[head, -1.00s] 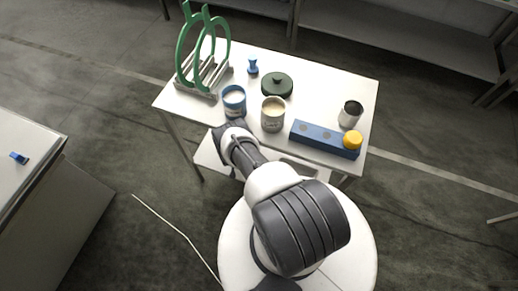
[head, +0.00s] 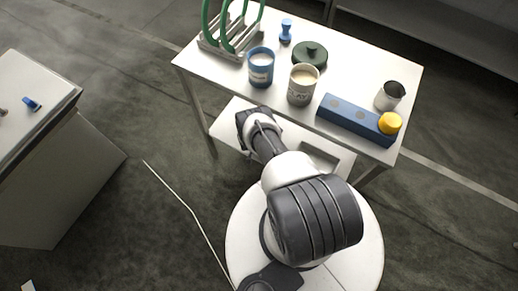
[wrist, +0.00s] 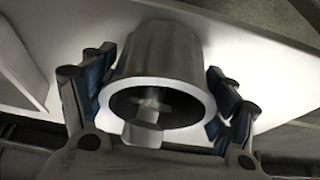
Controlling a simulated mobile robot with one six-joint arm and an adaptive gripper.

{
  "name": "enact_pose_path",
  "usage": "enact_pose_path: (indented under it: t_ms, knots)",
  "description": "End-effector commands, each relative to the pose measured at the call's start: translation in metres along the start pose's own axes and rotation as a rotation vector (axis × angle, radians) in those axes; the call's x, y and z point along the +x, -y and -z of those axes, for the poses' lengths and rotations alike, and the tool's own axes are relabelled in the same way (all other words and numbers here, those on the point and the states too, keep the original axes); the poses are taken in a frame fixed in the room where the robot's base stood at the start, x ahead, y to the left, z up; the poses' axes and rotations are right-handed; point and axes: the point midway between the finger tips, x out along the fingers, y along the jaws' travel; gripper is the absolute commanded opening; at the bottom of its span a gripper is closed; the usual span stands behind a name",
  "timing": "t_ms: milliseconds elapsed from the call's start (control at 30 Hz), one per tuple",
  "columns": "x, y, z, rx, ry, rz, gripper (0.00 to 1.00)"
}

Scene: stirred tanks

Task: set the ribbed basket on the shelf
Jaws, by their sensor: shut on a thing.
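The ribbed basket (wrist: 160,55) is a grey, fluted cup in the wrist view, its round open end towards the camera and a small hub inside. My gripper (wrist: 158,88) is shut on it, with one blue-padded finger on each side. In the head view my gripper (head: 250,118) is at the front edge of the table, over or beside the white lower shelf (head: 228,112); the basket is hidden there by my arm. A bright white surface lies behind the basket in the wrist view; I cannot tell whether the basket touches it.
On the tabletop (head: 365,65) stand a blue tin (head: 260,70), a cream-filled tin (head: 302,85), a dark green lid (head: 310,54), a blue block (head: 350,118) with a yellow knob (head: 390,123), a metal cup (head: 390,96) and a green rack (head: 228,30). A grey cabinet (head: 60,190) is left.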

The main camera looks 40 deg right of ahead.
Motion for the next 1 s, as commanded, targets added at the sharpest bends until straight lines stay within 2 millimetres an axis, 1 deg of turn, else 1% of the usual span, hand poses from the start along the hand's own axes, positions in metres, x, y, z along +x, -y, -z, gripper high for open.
enact_pose_path:
  t_ms: [200,333,367,633,1000]
  knots:
    - [-0.0017,0.0011,0.0019,0.001,-0.002,0.001,0.5]
    - [0.0027,0.001,0.0,0.0,-0.002,0.001,0.5]
    - [0.0023,0.0006,-0.0003,0.0,-0.001,0.001,0.8]
    - [0.0015,0.0006,0.0,0.0,-0.001,0.001,0.98]
    - [0.0012,0.0006,0.0001,0.0,-0.001,0.001,0.99]
